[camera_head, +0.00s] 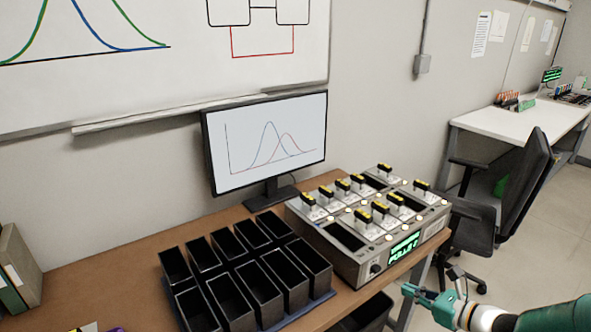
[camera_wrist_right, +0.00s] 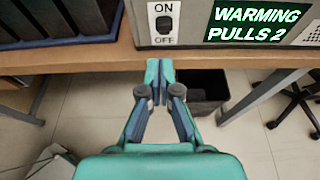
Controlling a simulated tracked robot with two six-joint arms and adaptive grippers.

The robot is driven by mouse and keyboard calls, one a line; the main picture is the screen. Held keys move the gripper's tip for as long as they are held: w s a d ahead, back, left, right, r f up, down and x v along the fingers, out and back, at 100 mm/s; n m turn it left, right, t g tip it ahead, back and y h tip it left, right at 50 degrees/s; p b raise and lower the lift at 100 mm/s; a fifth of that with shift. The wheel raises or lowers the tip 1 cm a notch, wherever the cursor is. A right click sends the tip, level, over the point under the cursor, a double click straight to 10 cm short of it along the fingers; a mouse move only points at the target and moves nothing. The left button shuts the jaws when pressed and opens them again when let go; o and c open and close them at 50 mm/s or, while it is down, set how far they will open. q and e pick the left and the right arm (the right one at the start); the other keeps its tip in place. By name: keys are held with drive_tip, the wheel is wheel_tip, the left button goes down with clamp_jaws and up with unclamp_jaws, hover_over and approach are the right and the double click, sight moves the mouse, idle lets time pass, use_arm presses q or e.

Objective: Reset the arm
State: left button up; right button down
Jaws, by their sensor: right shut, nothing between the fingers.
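My right gripper (camera_head: 412,289) is at the lower right in the head view, in front of the table's front edge and beside the classifier device. In the right wrist view my right gripper (camera_wrist_right: 159,72) has its fingertips together with nothing between them. The grey device (camera_head: 352,266) has a green display that reads "WARMING PULLS 2" in the right wrist view, next to an ON/OFF switch (camera_wrist_right: 163,24). Several yellow-and-black modules stand in its top slots. My left gripper is not in view.
Several black bins (camera_head: 262,295) stand in a blue tray left of the device on the brown table (camera_head: 120,270). A monitor (camera_head: 266,150) stands behind them. A dark bin (camera_wrist_right: 207,90) is on the floor under the table. An office chair (camera_head: 515,190) stands to the right.

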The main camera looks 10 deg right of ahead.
drive_tip(key=s+a+f+n+g+y+p, duration=0.1)
drive_tip(key=s+a+f+n+g+y, duration=0.1)
drive_tip(key=a, duration=0.5)
drive_tip(key=s+a+f+n+g+y+p, duration=0.1)
drive_tip(key=s+a+f+n+g, duration=0.15)
drive_tip(key=a, duration=0.45)
drive_tip(key=s+a+f+n+g+y+p, duration=0.1)
drive_tip(key=s+a+g+y+p, duration=0.15)
drive_tip(key=a, duration=0.45)
drive_tip(key=s+a+f+n+g+h, duration=0.1)
drive_tip(key=s+a+f+n+g, duration=0.15)
drive_tip(key=s, duration=0.25)
drive_tip(key=s+a+f+n+g+h+p, duration=0.1)
drive_tip(key=s+a+f+n+g, duration=0.15)
drive_tip(key=s+n, duration=0.2)
drive_tip(key=s+a+f+n+g+h, duration=0.2)
drive_tip(key=s+f+g, duration=0.1)
drive_tip(key=s, duration=0.2)
drive_tip(key=s+d+f+n+h+p, duration=0.15)
drive_tip(key=s+f+n+h, duration=0.25)
drive_tip(key=s+n, duration=0.45)
drive_tip(key=w+d+n+t, duration=0.1)
drive_tip(key=w+n+t, duration=0.1)
drive_tip(key=w+n, duration=0.3)
drive_tip(key=shift+w+f+n+t+b, duration=0.3)
drive_tip(key=shift+w+f+b, duration=0.05)
drive_tip(key=shift+w+f, duration=0.1)
drive_tip(key=shift+d, duration=0.1)
